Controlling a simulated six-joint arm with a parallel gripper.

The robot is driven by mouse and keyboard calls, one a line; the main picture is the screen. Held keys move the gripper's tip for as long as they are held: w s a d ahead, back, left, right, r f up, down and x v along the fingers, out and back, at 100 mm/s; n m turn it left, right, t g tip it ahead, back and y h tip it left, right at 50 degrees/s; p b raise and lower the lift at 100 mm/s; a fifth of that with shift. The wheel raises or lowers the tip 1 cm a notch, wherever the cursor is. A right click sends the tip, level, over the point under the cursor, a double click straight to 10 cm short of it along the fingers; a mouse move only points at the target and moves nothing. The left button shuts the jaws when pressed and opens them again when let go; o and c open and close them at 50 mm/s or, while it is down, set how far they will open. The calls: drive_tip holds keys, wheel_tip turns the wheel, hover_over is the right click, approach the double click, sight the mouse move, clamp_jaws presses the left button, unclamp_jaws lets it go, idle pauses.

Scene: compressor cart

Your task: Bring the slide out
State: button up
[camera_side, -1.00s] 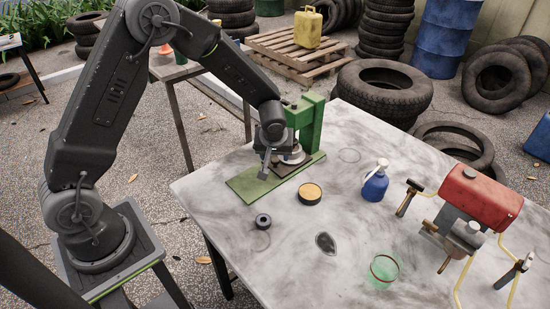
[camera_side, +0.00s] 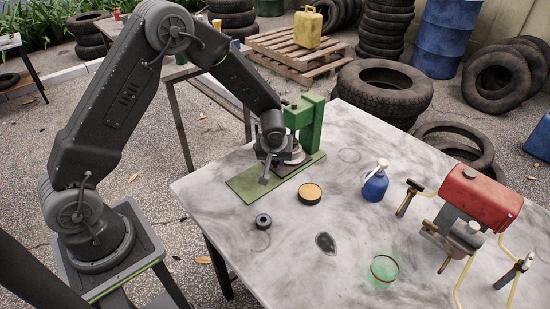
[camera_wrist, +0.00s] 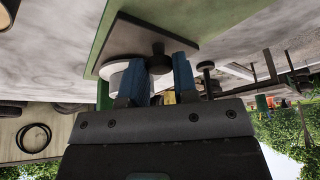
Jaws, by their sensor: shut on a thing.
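The slide is a dark flat plate (camera_side: 288,168) on the green base (camera_side: 248,186) of a green press (camera_side: 312,125). A pale round disc sits on the slide, partly hidden by my gripper in the side view. In the wrist view the slide (camera_wrist: 125,38) shows with the pale disc (camera_wrist: 117,75) and a dark knob (camera_wrist: 160,62). My gripper (camera_wrist: 156,82) has its blue fingers on either side of the knob and is shut on it. In the side view my gripper (camera_side: 267,172) is low over the base, at the slide's near left side.
On the table (camera_side: 335,200) stand a round tin (camera_side: 310,194), a dark ring (camera_side: 263,221), a blue bottle (camera_side: 375,185), a green glass (camera_side: 384,270) and a red compressor (camera_side: 480,198). A dark oval patch (camera_side: 326,243) lies near the middle. The table's front left is clear.

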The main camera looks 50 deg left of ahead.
clamp_jaws()
drive_tip(key=s, duration=1.5)
drive_tip(key=shift+s, duration=0.15)
drive_tip(key=o, duration=0.7)
unclamp_jaws()
drive_tip(key=shift+o, duration=0.2)
drive_tip(key=v, duration=1.4)
